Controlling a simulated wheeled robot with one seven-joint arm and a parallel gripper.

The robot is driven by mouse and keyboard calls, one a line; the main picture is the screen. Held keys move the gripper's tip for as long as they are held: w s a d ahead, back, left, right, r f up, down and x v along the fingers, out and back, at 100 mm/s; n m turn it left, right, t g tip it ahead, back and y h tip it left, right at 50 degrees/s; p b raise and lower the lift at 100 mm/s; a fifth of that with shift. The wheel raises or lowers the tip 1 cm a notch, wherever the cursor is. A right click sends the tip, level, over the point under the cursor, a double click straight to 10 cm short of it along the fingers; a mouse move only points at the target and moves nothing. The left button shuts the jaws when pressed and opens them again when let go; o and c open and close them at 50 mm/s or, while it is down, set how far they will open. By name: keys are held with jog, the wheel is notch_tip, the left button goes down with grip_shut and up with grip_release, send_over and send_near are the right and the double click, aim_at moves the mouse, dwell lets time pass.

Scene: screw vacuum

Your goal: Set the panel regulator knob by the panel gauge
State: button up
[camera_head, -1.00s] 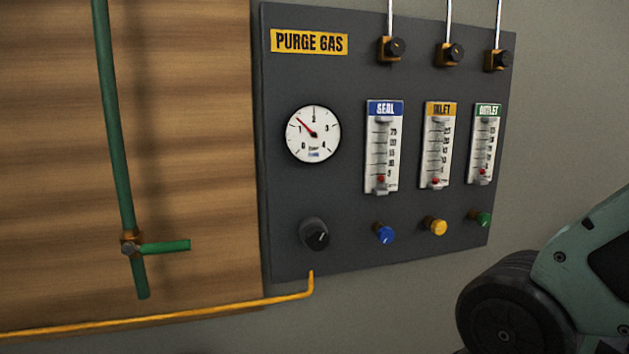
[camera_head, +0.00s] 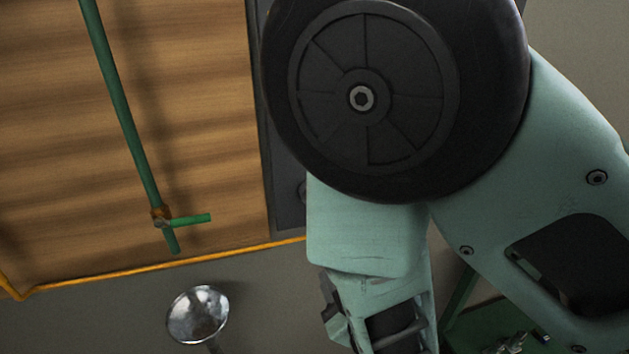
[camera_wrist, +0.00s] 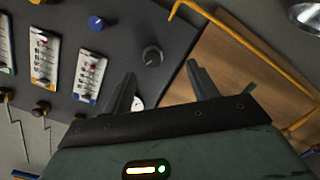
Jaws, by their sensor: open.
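The wrist view shows the dark panel (camera_wrist: 125,40) rotated in the picture. The black regulator knob (camera_wrist: 152,56) is on it, just beyond my open gripper (camera_wrist: 162,68) and near the gap between the fingertips. The fingers touch nothing that I can see. In the head view my arm covers nearly all of the panel (camera_head: 287,200), including the gauge.
A blue knob (camera_wrist: 96,22) and the seal flowmeter (camera_wrist: 90,76) are beside the regulator knob. A yellow pipe (camera_head: 150,266) runs under the wooden board (camera_head: 60,150). A green pipe (camera_head: 120,110) with a valve handle and a round metal object (camera_head: 197,314) are at left.

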jog(key=shift+n+t+y, duration=0.4)
jog(key=shift+n+t, duration=0.4)
jog(key=shift+r+b+x, duration=0.35)
jog(key=shift+b+x, duration=0.35)
jog(key=shift+x, duration=2.1)
jog(key=shift+r+b+x, duration=0.4)
jog(key=shift+b+x, duration=0.35)
jog(key=shift+x, duration=2)
jog(key=shift+r+b+x, duration=0.35)
jog(key=shift+b+x, duration=0.35)
jog(key=shift+x, duration=2.1)
jog(key=shift+a, duration=0.1)
jog(key=c, duration=1)
